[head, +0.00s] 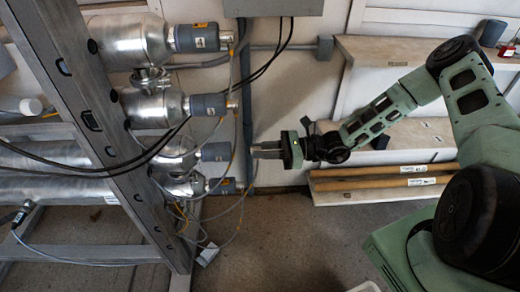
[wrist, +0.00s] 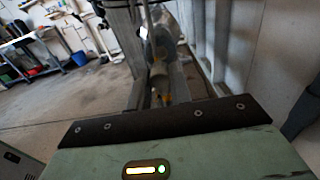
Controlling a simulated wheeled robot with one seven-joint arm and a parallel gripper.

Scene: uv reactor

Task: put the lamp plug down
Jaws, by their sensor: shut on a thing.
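My gripper (head: 262,150) is in mid-air right of the steel reactor frame, its fingers pointing left toward the grey lamp ends. It is shut on the lamp plug, which is too small and too covered by the fingers to make out clearly. A thin cable runs close by the fingertips. Several grey cylindrical lamp ends (head: 207,105) stick out to the right from the shiny reactor vessels (head: 150,108).
Black and grey cables hang across the reactor frame (head: 92,112) and beside my gripper. A grey conduit runs down the wall behind. A wooden shelf (head: 385,48) and long boxes (head: 375,183) stand at the right. The floor (head: 300,235) below my gripper is clear.

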